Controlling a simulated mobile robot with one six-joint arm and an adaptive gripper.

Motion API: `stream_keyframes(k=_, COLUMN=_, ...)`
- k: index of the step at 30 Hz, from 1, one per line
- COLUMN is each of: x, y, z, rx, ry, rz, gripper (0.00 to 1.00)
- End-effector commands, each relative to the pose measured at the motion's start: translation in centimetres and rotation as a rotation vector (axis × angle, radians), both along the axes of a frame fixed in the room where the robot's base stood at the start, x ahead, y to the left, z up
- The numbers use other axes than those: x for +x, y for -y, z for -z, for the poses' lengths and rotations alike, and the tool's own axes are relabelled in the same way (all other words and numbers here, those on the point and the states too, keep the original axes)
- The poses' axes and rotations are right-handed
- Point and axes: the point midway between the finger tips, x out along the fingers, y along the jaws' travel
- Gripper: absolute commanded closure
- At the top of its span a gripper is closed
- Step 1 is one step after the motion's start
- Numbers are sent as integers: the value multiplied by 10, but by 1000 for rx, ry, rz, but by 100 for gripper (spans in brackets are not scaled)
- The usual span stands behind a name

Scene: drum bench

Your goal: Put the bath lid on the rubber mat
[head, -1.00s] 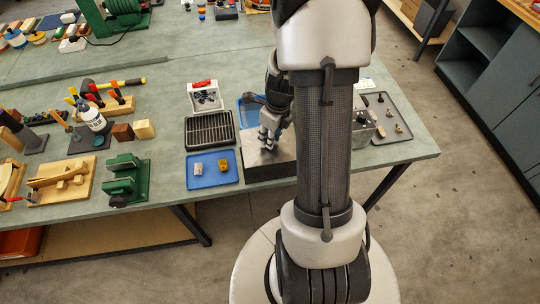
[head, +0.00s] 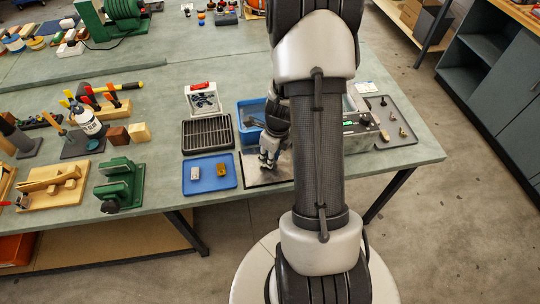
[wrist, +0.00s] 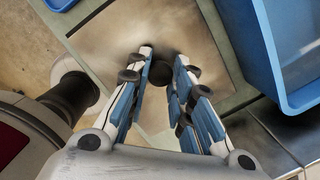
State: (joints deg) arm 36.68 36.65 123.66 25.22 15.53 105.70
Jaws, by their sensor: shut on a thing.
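The bath lid is a flat, square metal plate (wrist: 150,30) with a round black knob (wrist: 183,72). My gripper (wrist: 168,62) is shut on the knob, its fingers pointing down at the plate. In the head view the lid (head: 258,178) lies flat under my gripper (head: 268,160), at the bench's front edge. The dark rubber mat is almost fully covered by the lid; a dark strip (wrist: 226,35) shows along the lid's right side in the wrist view. I cannot tell whether lid and mat touch. My arm hides the lid's right part in the head view.
A blue tray (head: 203,187) with two small blocks lies left of the lid. Behind are a black rack (head: 207,133) and a blue bin (head: 246,108). Right of my arm stand a grey box with a green display (head: 362,130) and a dark tray (head: 405,142).

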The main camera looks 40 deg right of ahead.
Motion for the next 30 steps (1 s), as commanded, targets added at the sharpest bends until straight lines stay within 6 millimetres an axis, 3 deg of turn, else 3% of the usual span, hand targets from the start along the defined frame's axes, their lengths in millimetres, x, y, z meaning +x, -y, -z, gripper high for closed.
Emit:
stream_keyframes(k=1, x=0, y=0, z=3, rx=0, ry=0, rz=0, gripper=100)
stream_keyframes(k=2, x=0, y=0, z=2, rx=1, ry=0, rz=0, gripper=78)
stream_keyframes(k=10, x=0, y=0, z=2, rx=1, ry=0, rz=0, gripper=60)
stream_keyframes(k=22, x=0, y=0, z=-5, rx=0, ry=0, rz=1, gripper=59)
stream_keyframes(k=30, x=-7, y=2, z=-57, rx=-2, ry=3, rz=1, gripper=59)
